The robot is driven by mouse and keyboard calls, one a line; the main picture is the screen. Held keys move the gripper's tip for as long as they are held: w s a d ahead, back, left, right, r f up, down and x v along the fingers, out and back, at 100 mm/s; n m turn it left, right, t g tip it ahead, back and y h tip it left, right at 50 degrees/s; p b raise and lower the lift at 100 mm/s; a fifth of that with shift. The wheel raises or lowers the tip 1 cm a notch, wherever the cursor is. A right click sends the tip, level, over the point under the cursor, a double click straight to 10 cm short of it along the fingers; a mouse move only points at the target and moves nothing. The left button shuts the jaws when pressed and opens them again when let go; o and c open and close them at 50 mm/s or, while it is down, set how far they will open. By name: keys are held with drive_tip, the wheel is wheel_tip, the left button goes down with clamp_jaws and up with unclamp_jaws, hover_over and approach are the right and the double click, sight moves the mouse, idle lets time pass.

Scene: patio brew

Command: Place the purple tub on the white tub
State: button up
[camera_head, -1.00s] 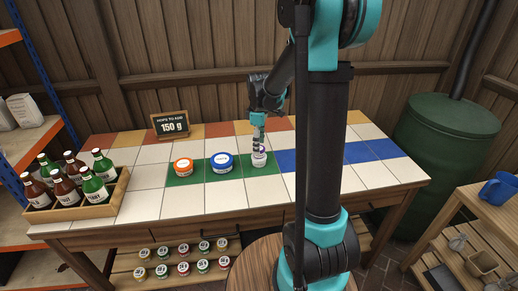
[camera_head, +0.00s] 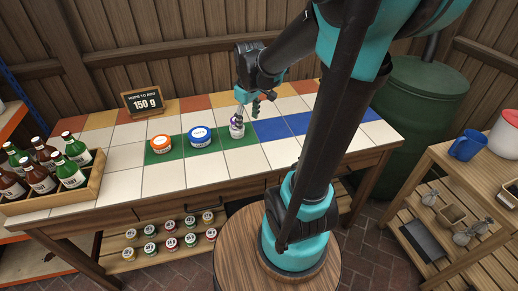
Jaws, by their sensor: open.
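A small pale tub stack with a purple band (camera_head: 237,129) stands on the green tiles, right of the blue-lidded tub. The purple tub seems to be its upper part, with white below it; the boundary between purple tub and white tub is too small to tell surely. My gripper (camera_head: 248,111) is open just above it. One finger hangs close over its top and the other is off to the right. I cannot tell whether the finger touches it.
An orange-lidded tub (camera_head: 160,144) and a blue-lidded tub (camera_head: 200,137) stand to the left on the green strip. A bottle crate (camera_head: 85,196) fills the table's left end. A hops sign (camera_head: 143,102) stands behind. Blue tiles to the right are clear.

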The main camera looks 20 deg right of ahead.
drive_tip(key=s+f+m, duration=0.2)
drive_tip(key=s, duration=0.2)
drive_tip(key=s+d+f+m+t, duration=0.1)
drive_tip(key=s+f+m, duration=0.2)
drive_tip(key=s, duration=0.1)
drive_tip(key=s+f+m+t, duration=0.1)
drive_tip(key=s+f+m, duration=0.1)
drive_tip(key=s, duration=0.2)
drive_tip(key=shift+s+d+f, duration=0.15)
drive_tip(key=shift+d+f, duration=0.2)
drive_tip(key=shift+f, duration=0.05)
